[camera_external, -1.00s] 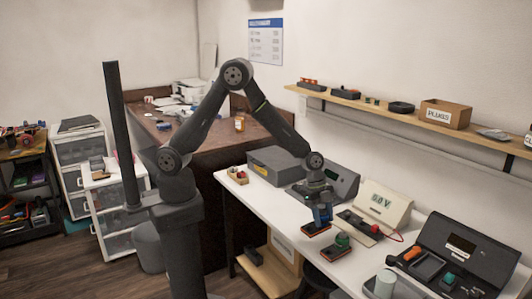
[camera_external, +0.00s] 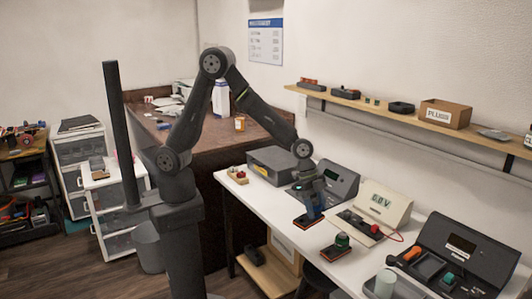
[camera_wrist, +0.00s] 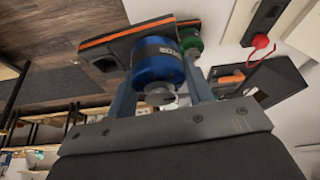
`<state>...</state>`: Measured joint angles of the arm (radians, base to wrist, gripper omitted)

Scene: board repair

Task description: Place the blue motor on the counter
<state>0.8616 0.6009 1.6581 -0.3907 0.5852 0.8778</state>
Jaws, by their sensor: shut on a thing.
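The blue motor (camera_wrist: 157,65) is a blue cylinder on a dark plate with an orange edge. In the wrist view it sits between the fingers of my gripper (camera_wrist: 160,92), which is shut on it. In the external view my gripper (camera_external: 310,204) points down over the white bench, with the orange-edged plate (camera_external: 308,221) below it. I cannot tell whether the plate touches the bench. The brown wooden counter (camera_external: 230,146) stands behind, to the left of the bench.
A green motor (camera_external: 342,240) on a similar plate stands just in front on the white bench (camera_external: 268,206). A grey instrument (camera_external: 338,182), a meter (camera_external: 385,206) and a grey box (camera_external: 272,165) stand nearby. A white bottle (camera_external: 221,98) and an amber jar (camera_external: 240,124) are on the counter.

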